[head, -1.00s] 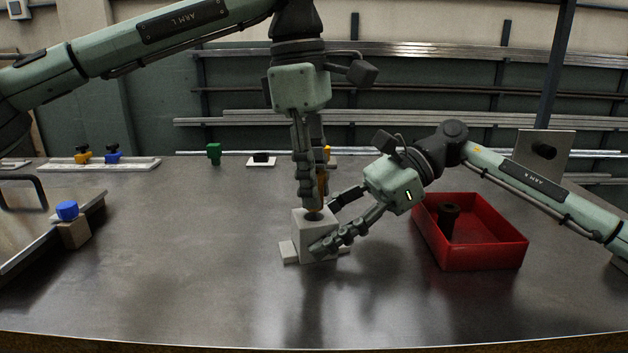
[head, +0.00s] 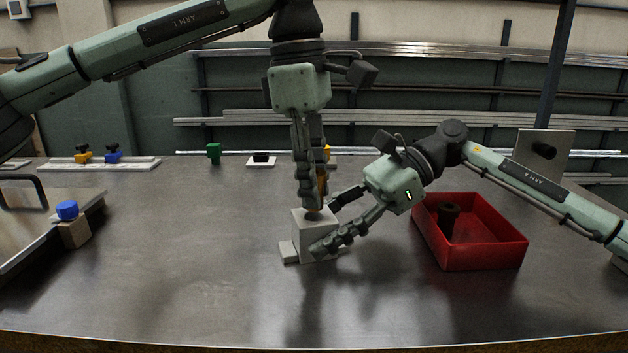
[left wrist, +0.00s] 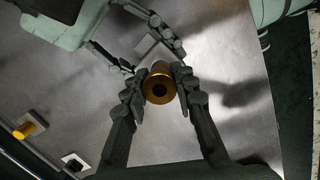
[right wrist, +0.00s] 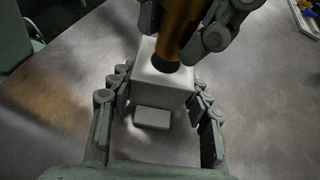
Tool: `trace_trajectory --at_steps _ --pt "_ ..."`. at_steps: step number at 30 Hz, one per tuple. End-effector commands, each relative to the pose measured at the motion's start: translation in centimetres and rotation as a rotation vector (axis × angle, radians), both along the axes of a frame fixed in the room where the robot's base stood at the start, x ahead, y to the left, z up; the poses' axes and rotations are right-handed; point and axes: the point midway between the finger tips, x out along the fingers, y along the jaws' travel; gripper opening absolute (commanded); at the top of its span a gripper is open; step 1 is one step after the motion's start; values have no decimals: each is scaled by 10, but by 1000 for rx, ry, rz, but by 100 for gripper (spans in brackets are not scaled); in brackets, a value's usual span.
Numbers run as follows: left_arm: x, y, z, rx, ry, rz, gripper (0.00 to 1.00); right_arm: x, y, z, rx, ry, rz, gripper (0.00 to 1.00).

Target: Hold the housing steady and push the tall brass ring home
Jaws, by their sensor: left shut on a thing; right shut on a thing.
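The housing (head: 304,239) is a light grey block with a foot at its base, upright on the metal table. My right gripper (head: 334,225) is shut on it, with fingers on two opposite sides in the right wrist view (right wrist: 158,92). The tall brass ring (right wrist: 180,24) is an upright brass tube; its open end shows in the left wrist view (left wrist: 159,71). My left gripper (head: 314,203) is shut on it, pointing down over the housing. The ring's lower end is at the dark bore in the housing's top. I cannot tell how deep it sits.
A red bin (head: 488,255) with a dark cylindrical part (head: 447,222) stands to the right. A blue button on a box (head: 67,211) is at the left. A rail with clamps (head: 100,164) and a green piece (head: 213,153) are at the back. The table's front is clear.

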Motion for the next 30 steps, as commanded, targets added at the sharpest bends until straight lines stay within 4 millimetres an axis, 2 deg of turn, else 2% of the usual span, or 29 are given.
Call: trace_trajectory --at_steps 29,30 --pt "0 0 -24 0 0 1 0 0 0 0 0 0 0 23" --pt "0 0 -24 0 0 1 31 0 0 0 0 -1 0 23"
